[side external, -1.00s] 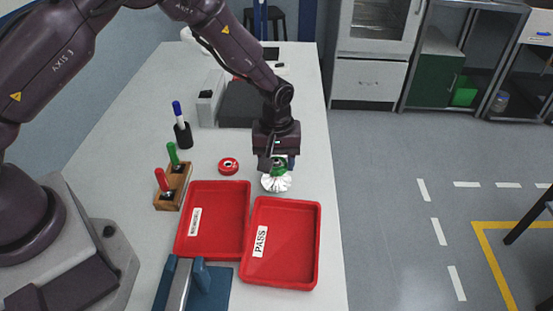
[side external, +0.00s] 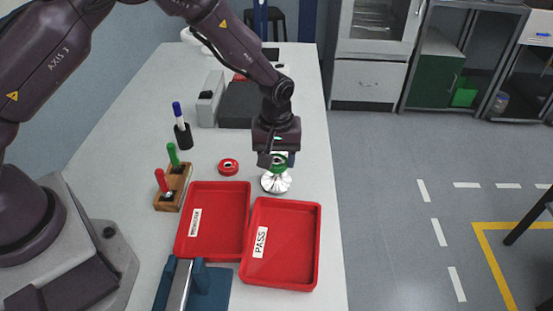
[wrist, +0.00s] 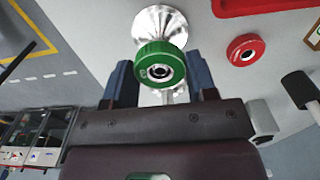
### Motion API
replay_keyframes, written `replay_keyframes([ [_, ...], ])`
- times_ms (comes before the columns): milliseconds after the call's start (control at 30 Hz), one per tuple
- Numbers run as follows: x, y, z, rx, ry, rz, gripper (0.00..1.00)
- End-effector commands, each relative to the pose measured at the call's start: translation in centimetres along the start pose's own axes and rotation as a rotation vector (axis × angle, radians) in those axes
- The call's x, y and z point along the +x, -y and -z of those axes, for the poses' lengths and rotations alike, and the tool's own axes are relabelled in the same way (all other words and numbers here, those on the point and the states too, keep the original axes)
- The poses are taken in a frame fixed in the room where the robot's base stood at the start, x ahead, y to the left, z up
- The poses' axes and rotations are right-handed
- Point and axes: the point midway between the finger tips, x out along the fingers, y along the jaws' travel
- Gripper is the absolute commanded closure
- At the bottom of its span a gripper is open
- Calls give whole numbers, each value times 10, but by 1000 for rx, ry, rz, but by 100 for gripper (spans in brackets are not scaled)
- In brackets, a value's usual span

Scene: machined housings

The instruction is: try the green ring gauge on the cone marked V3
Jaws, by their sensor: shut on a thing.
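The green ring gauge (side external: 279,161) is held between the fingertips of my gripper (side external: 278,155). In the wrist view the green ring (wrist: 159,62) sits between the two blue fingers of the gripper (wrist: 160,72), its hole facing the camera. A shiny silver cone-shaped part (side external: 276,183) stands on the bench directly below the ring. The silver part (wrist: 160,23) also shows in the wrist view, partly hidden behind the ring. The ring appears to be just above its upper end; whether they touch cannot be told. No V3 mark is readable.
A red ring (side external: 228,167) lies left of the silver part. Two red trays (side external: 318,240), one labelled PASS, lie in front. A wooden block (side external: 172,190) with red and green handles and a black holder (side external: 183,137) stand left. The bench's right edge is close.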

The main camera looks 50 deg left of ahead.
Motion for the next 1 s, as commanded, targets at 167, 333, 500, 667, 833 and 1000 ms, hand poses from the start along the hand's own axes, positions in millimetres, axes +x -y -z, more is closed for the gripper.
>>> replay_keyframes([
  [167,-8,0,0,0,-1,-2,76],
  [333,-15,0,0,0,-1,-1,76],
  [500,-21,0,0,0,-1,-1,76],
  [667,-28,0,0,0,-1,-2,76],
  [833,-35,0,0,0,-1,-1,76],
  [1000,-42,0,0,0,-2,-2,76],
])
